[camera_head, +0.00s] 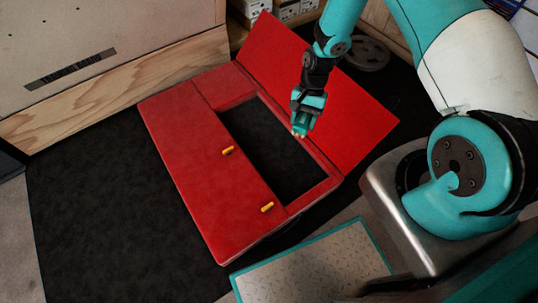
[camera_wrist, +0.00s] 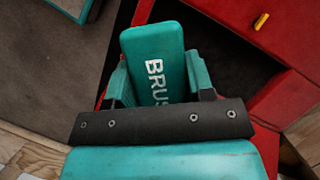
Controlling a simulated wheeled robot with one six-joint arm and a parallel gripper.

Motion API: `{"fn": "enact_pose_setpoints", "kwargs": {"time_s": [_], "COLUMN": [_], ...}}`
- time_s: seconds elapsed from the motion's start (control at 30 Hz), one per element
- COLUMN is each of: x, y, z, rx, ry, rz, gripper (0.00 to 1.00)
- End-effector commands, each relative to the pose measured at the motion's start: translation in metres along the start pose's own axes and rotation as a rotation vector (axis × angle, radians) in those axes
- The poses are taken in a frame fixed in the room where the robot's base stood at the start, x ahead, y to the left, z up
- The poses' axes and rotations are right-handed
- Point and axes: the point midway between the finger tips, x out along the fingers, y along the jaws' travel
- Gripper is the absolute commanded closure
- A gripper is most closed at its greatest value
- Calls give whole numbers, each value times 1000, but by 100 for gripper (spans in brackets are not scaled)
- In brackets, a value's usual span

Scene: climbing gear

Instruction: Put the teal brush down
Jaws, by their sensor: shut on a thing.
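The teal brush (camera_wrist: 153,45), a block with white lettering, sits between the fingers of my gripper (camera_wrist: 158,78) in the wrist view. My gripper is shut on it. In the head view my gripper (camera_head: 303,108) points downward over the right side of the opening in a red box (camera_head: 185,140). The brush's lower end shows below the fingers, small and pale-tipped. It appears to be held above the box, but the exact height is hard to tell. The fingers hide part of the brush.
The box's red lid (camera_head: 350,115) stands open at the right. Two yellow latches (camera_head: 228,151) (camera_head: 267,207) are on its front panel. The opening's dark interior looks empty. A black mat (camera_head: 85,210) lies clear at left. A wooden-edged board (camera_head: 120,90) stands behind it.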

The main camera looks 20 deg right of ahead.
Motion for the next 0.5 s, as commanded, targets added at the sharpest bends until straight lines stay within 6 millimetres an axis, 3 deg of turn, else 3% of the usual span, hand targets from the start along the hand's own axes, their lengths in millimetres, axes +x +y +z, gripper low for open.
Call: {"fn": "enact_pose_setpoints", "kwargs": {"time_s": [0.03,0.5], "x": [28,120], "y": [-2,-18], "z": [-16,-91], "rx": [62,704], "ry": [2,1], "rz": [-29,-296], "gripper": [81,81]}}
